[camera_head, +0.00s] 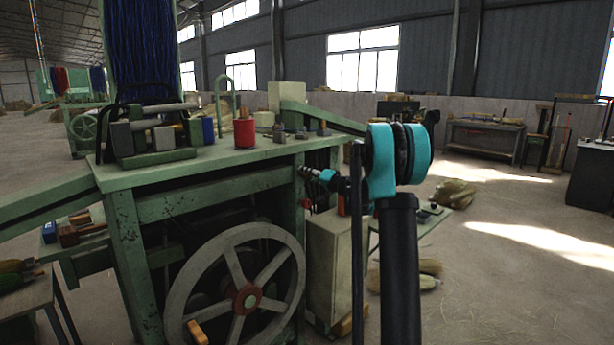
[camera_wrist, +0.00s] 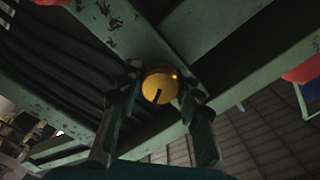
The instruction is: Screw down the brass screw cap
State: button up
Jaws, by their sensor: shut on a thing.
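The brass screw cap (camera_wrist: 161,87) shows in the wrist view as a round yellow disc with a dark slot or mark at its lower left. It sits under a corner of the green machine frame. My gripper (camera_wrist: 158,100) has one finger on each side of the cap and is shut on it. In the head view my gripper (camera_head: 306,172) reaches the right leg of the green machine (camera_head: 200,178), just below the tabletop. The cap cannot be made out there.
A spoked flywheel (camera_head: 240,290) with a red hub is below and left of my gripper. A red can (camera_head: 244,132) and several tools stand on the tabletop. A pale cabinet (camera_head: 334,262) stands behind my arm. Open floor lies to the right.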

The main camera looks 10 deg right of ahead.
jog(key=m, duration=0.5)
jog(key=shift+m, duration=0.3)
jog(key=m, duration=0.5)
jog(key=shift+f, duration=0.1)
jog(key=m, duration=0.5)
jog(key=shift+m, duration=2.6)
jog(key=shift+f, duration=0.1)
jog(key=o, duration=1.2)
jog(key=shift+c, duration=0.2)
jog(key=v, duration=1.2)
